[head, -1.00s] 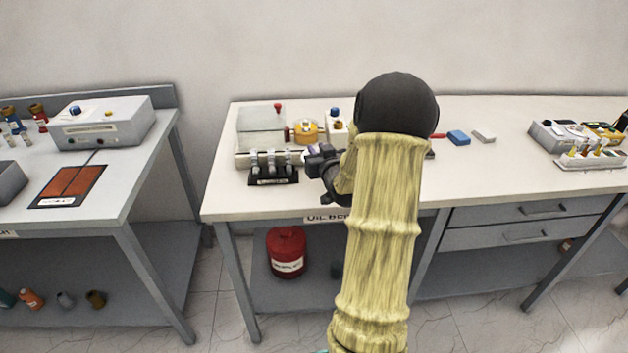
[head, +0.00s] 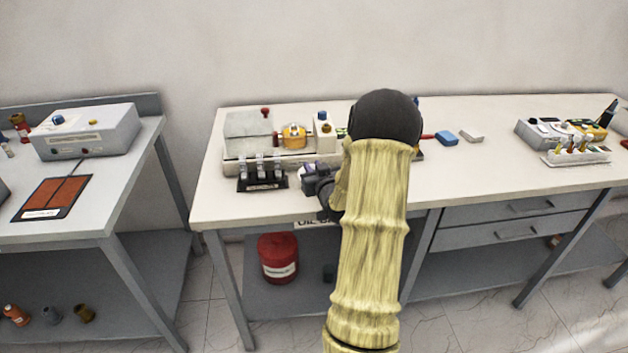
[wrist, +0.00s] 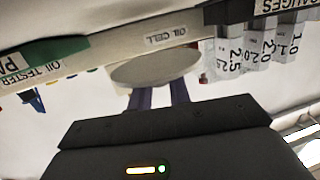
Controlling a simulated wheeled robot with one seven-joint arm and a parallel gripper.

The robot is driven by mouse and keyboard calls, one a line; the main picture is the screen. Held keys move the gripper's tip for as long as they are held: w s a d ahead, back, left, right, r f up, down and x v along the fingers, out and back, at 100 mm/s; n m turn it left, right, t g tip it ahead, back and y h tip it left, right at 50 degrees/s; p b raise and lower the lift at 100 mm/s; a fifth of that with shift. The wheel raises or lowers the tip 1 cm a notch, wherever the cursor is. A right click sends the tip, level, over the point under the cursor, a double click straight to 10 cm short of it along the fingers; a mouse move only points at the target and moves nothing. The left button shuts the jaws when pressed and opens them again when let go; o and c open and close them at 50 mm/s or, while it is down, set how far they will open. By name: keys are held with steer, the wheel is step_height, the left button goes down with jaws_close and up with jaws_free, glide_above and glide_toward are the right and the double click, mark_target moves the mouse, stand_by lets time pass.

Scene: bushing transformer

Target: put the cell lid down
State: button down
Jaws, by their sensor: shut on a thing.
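My gripper (head: 311,170) is low over the front of the oil bench, right of the gauge rack. In the wrist view its two dark purple fingers (wrist: 158,97) are shut on a pale, rounded disc, the cell lid (wrist: 155,68). The fingers hide part of the lid's near edge. An OIL CELL label (wrist: 166,39) shows upside down beyond the lid.
The black gauge rack (head: 262,178) with several upright gauges stands close left of my gripper; it also shows in the wrist view (wrist: 248,50). The bench's front right is clear.

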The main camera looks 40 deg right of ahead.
steer(key=shift+a, duration=0.1)
steer(key=shift+f, duration=2.05)
steer(key=shift+f, duration=0.15)
steer(key=c, duration=1.3)
jaws_free()
steer(key=shift+w, duration=0.1)
steer(key=b+v, duration=0.1)
steer(key=v, duration=1.1)
steer(key=shift+b, duration=0.3)
